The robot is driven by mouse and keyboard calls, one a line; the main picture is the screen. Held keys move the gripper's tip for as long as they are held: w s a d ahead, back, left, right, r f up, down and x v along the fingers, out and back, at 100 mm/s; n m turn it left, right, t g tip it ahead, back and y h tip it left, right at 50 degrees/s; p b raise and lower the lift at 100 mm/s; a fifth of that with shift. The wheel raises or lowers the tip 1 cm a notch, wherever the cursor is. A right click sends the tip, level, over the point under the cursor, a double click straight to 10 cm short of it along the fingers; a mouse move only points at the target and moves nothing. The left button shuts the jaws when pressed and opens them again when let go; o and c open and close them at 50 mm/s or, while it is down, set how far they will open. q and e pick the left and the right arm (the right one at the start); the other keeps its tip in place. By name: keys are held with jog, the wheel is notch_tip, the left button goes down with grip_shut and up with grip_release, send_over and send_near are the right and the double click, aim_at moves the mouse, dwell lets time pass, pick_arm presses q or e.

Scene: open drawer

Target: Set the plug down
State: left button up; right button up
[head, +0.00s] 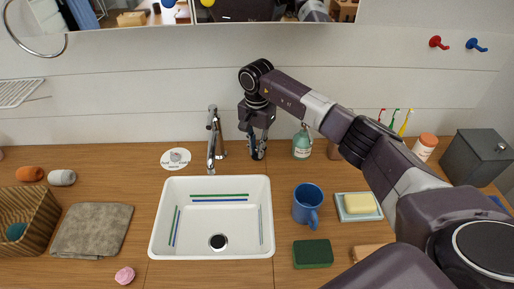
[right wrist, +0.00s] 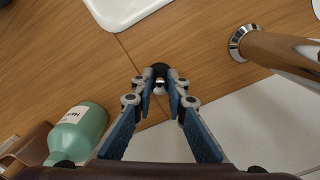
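My right gripper (head: 257,150) points down at the back of the wooden counter, just right of the tap, behind the sink. In the right wrist view its blue-padded fingers (right wrist: 161,84) come close together at the tips, around the small dark plug (right wrist: 160,69) with a pale metallic part. The plug is low, at or just above the counter; I cannot tell if it touches. In the head view the plug is mostly hidden by the fingers. The white sink (head: 263,188) has an open drain (head: 218,241). My left gripper is not in view.
The tap (head: 211,140) stands left of my right gripper, a green bottle (head: 302,144) right of it. A blue mug (head: 307,204), a green sponge (head: 313,254) and a soap dish (head: 345,215) lie right of the sink. A folded cloth (head: 92,231) lies left.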

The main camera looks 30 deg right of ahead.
jog(key=o, duration=0.4)
jog(key=shift+o, duration=0.2)
jog(key=shift+r+p, duration=0.3)
jog(key=shift+w+r+b, duration=0.1)
jog(key=shift+r+b, duration=0.25)
jog(key=shift+r, duration=0.05)
notch_tip(320, 180, up, 6)
jog(key=shift+r+b, duration=0.25)
jog(key=shift+b, duration=0.45)
jog(key=shift+f, duration=0.1)
